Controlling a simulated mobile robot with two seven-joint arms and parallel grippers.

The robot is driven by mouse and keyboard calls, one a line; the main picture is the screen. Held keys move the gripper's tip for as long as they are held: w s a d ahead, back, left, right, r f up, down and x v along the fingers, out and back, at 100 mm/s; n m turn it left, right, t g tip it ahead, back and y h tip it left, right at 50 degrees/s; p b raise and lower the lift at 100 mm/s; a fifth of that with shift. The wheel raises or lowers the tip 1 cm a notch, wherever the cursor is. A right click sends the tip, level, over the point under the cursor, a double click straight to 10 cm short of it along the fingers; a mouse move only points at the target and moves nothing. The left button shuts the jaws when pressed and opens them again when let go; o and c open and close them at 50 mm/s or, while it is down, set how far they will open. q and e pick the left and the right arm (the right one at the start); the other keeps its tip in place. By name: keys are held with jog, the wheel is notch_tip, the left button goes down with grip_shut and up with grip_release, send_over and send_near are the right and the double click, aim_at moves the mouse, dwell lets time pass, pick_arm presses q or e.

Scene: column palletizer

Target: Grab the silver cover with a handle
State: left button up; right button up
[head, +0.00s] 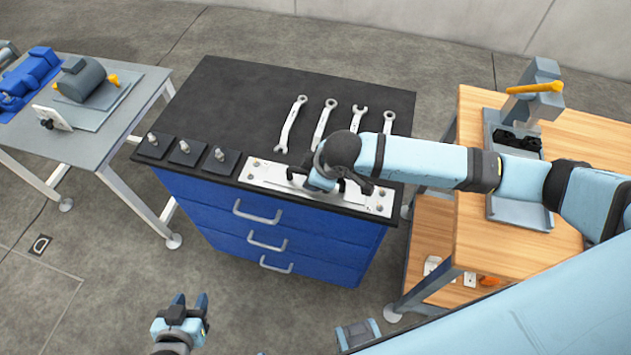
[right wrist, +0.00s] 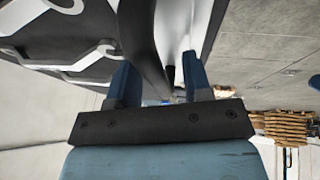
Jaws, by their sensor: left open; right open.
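The silver cover (head: 262,173) is a flat plate with round bolts at its corners, lying along the front edge of the black top of a blue cabinet. My right arm reaches over it and hides its middle. My right gripper (head: 325,185) is over the cover, mostly hidden by the wrist. In the right wrist view the right gripper (right wrist: 160,85) is open, and a dark curved bar (right wrist: 140,45), perhaps the handle, shows between its fingers; I cannot tell if they touch. My left gripper (head: 188,308) is open and empty above the floor, in front of the cabinet.
Several wrenches (head: 291,122) lie behind the cover on the black top (head: 235,95). Several dark blocks with pegs (head: 186,152) stand left of it. A grey table (head: 120,118) is at left, a wooden table (head: 575,145) with a grey tray at right.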

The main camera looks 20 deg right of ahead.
jog(key=shift+f+p, duration=0.25)
jog(key=shift+p, duration=0.15)
dwell(0.4)
grip_shut()
jog(key=shift+r, duration=0.1)
